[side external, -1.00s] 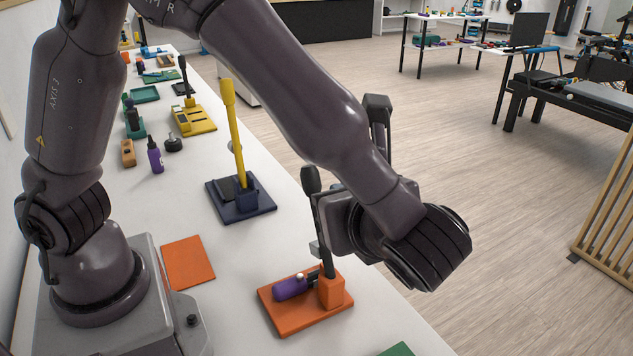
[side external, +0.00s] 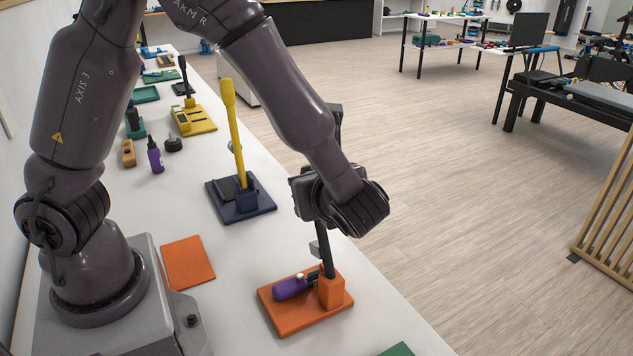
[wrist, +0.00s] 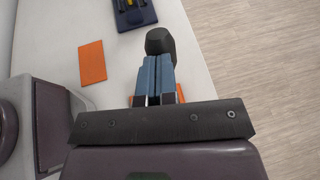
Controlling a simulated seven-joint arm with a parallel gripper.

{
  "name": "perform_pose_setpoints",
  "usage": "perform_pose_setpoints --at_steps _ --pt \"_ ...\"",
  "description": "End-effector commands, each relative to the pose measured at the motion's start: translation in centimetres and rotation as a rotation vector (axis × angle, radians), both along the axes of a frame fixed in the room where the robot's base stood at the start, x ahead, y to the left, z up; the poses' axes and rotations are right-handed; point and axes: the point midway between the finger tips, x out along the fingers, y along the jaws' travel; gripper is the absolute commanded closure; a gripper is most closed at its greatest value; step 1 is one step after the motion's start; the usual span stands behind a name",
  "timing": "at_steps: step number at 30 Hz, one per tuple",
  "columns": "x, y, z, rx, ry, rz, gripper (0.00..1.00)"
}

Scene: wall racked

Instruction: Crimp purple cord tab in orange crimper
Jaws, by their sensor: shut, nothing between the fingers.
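The orange crimper (side external: 335,291) stands on its orange base on the white table, with its black lever (side external: 326,250) upright. The purple cord tab (side external: 291,288) lies on the base, its end towards the crimper's block; I cannot tell how deep it sits. My gripper (wrist: 158,62) is shut and empty. In the side view it is up at the lever's upper part and hides the lever's top. In the wrist view the blue-grey fingers are close to the lever's black knob (wrist: 160,41); I cannot tell whether they touch. The fingers and wrist hide most of the crimper there.
A navy crimper (side external: 247,203) with a yellow lever stands farther back, and a yellow one (side external: 195,122) beyond it. A flat orange mat (side external: 188,262) lies left of the orange crimper. A purple bottle (side external: 155,157) stands farther back.

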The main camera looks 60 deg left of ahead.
Motion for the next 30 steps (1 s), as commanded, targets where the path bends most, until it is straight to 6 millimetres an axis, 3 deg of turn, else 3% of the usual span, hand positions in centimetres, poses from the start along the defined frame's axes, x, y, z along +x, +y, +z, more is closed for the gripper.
perform_pose_setpoints --at_steps 8,14,23,30 --pt "0.0 0.3 0.0 -0.014 -0.001 0.001 1.00" --pt "0.0 1.7 -0.3 -0.084 -0.002 0.005 1.00" --pt "-0.1 5.9 -2.1 -0.318 -0.003 0.008 1.00" --pt "-0.1 9.4 -4.7 -0.546 -0.004 0.012 1.00"
